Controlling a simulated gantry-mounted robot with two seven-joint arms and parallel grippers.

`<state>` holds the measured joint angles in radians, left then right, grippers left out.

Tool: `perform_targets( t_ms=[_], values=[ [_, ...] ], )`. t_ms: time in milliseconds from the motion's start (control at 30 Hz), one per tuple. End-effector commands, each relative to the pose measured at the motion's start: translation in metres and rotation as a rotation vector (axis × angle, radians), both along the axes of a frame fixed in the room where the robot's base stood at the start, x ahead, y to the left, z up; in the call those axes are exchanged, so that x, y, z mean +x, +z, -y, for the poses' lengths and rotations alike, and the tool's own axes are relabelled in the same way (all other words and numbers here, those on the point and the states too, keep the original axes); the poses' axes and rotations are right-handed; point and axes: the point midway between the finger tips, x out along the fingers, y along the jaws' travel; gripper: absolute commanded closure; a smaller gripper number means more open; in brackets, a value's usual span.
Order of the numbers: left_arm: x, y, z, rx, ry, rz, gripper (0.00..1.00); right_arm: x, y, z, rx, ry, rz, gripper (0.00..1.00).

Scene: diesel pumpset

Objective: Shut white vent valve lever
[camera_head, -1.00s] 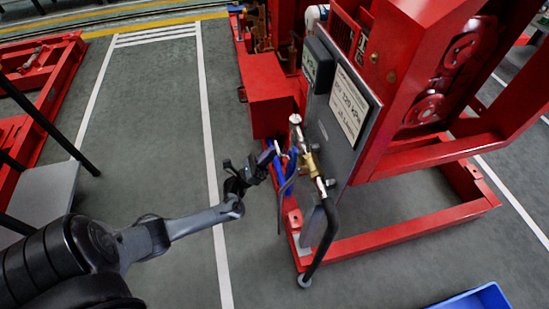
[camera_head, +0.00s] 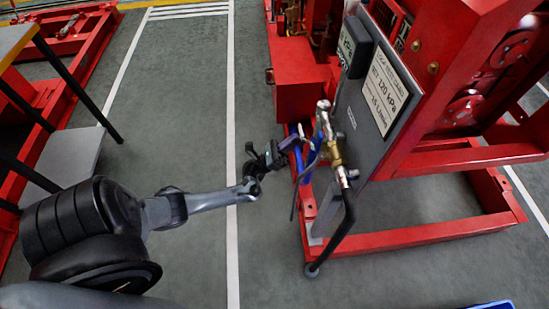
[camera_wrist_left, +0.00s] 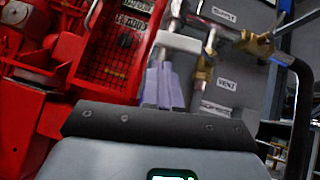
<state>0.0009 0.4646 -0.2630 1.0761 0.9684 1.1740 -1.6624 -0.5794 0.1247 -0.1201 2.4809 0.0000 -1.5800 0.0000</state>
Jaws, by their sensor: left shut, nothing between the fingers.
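My left gripper (camera_head: 291,144) is shut and empty, just left of the brass and steel valve pipework (camera_head: 334,152) on the red pumpset. In the left wrist view its lavender fingers (camera_wrist_left: 164,88) are together, pointing up toward the valves. A pale whitish bar (camera_wrist_left: 180,42), which looks like the vent valve lever, lies sideways just beyond the fingertips; I cannot tell if they touch. A VENT label (camera_wrist_left: 226,84) sits on the grey panel to the right. In the head view the lever is too small to pick out. My right gripper is not in view.
A grey panel (camera_head: 362,125) with a pressure sign stands behind the valves. A black hose (camera_head: 341,232) hangs down from the pipework. Blue parts (camera_head: 309,166) sit close to the gripper. Red frame rails (camera_head: 420,237) run along the floor. Open floor lies to the left.

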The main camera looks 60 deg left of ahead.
Motion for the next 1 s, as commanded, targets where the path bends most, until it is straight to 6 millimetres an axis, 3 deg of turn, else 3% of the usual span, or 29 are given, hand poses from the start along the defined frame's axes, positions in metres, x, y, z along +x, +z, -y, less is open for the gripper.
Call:
perform_targets(
  t_ms=[33, 100, 500, 700, 1000],
  values=[
    [0.000, -0.015, 0.001, -0.001, 0.000, -0.001, 1.00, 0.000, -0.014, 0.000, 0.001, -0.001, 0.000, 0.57],
    [-0.001, -0.027, 0.003, -0.002, -0.001, -0.001, 1.00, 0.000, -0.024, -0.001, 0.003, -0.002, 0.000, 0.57],
    [-0.053, -0.074, -0.016, -0.001, 0.002, -0.002, 1.00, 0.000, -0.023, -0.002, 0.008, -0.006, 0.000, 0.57],
    [-0.065, -0.085, -0.020, 0.003, 0.000, -0.002, 1.00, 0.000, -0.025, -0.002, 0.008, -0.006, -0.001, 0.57],
    [-0.068, -0.090, -0.018, 0.054, -0.001, 0.020, 1.00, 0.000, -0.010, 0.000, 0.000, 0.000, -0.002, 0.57]
  ],
)
